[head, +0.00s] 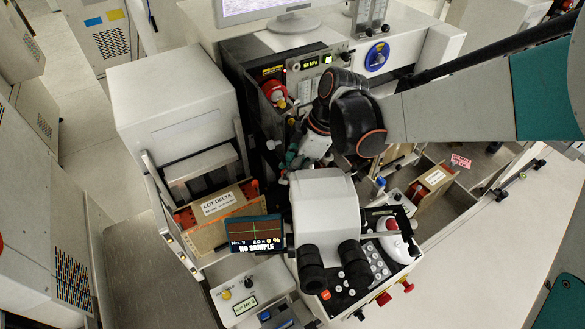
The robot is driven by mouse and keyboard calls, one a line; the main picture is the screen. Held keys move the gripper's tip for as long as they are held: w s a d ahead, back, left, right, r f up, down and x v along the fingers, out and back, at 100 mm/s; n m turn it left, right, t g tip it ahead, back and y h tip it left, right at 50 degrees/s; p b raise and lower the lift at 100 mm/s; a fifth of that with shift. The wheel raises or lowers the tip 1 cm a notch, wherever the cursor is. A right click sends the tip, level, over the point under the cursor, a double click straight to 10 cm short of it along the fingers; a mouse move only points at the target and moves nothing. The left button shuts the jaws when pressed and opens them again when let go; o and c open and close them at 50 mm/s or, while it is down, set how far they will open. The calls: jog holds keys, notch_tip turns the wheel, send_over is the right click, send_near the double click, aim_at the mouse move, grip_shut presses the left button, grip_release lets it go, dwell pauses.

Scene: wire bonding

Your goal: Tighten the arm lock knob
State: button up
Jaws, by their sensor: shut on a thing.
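My gripper (291,160) reaches down from the upper right to the back of the bonding machine, just behind its microscope head (323,205). Its fingers are small in the head view and look shut on a small part there, which I take to be the arm lock knob. The knob itself is mostly hidden by the fingers and wrist, so its shape and how far it is turned cannot be told.
The screen (254,233) reads "NO SAMPLE". A white cabinet (170,90) and a "LOT DELTA" box (219,204) stand left of the machine. A red round part (273,91) is behind my gripper.

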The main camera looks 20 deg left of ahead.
jog(key=shift+s+m+t, duration=0.2)
jog(key=shift+m+t, duration=0.4)
jog(key=shift+m, duration=0.9)
jog(key=o, duration=1.1)
jog(key=shift+c, duration=0.2)
